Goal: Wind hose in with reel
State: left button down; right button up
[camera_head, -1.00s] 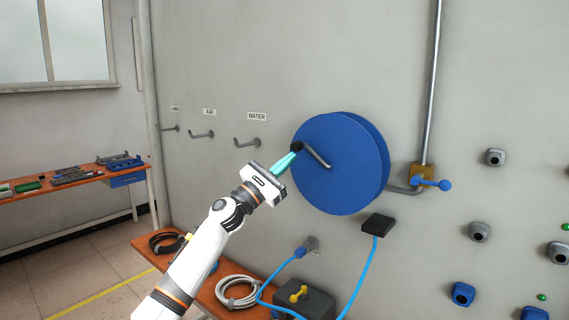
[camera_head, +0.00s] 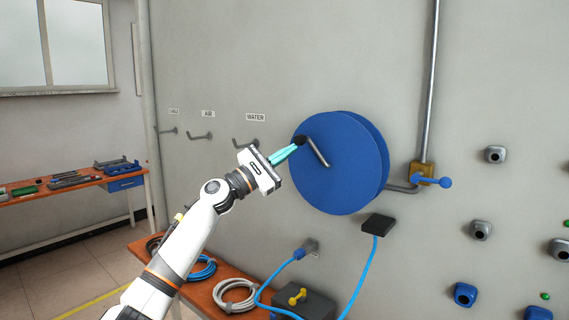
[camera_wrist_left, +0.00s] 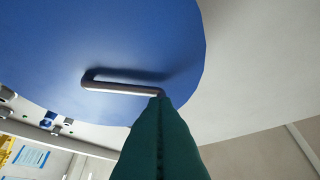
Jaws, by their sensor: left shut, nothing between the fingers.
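A large blue reel (camera_head: 350,180) is mounted on the grey wall, with a bent grey crank handle (camera_head: 318,152) on its face. A blue hose (camera_head: 359,275) hangs from a black box (camera_head: 378,225) below the reel. My right gripper is not in view.
An orange bench (camera_head: 205,290) below holds coiled hoses (camera_head: 236,294) and a dark box with a yellow valve (camera_head: 298,296). A pipe with a blue-handled valve (camera_head: 430,180) is right of the reel. Wall hooks (camera_head: 245,143) are left of it.

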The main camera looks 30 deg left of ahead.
aim_at(298, 136)
pick_arm(q)
jog(key=r+m+g, duration=0.1)
jog(key=d+m+g+h, duration=0.1)
jog(key=m, duration=0.1)
jog(key=r+m, duration=0.1)
jog(key=m, duration=0.1)
jog(key=shift+s+d+r+g, duration=0.1)
jog(key=shift+d+r+g, duration=0.15)
jog(key=shift+r+g, duration=0.15)
jog(key=d+r+m+g, duration=0.1)
jog(key=m, duration=0.1)
jog(key=d+m+g, duration=0.1)
jog(key=shift+s+r+m+p, duration=0.1)
jog(key=shift+r+m+p, duration=0.3)
jog(key=shift+s+d+r+m+g+y+p, duration=0.15)
jog(key=shift+d+m+g+y+p, duration=0.5)
jog(key=shift+d+m+g+p, duration=0.6)
jog(key=shift+s+d+r+m+g+y+p, duration=0.1)
jog(key=shift+d+m+g+y+p, duration=0.6)
jog(key=shift+d+m, duration=1.05)
jog(key=shift+a, duration=0.1)
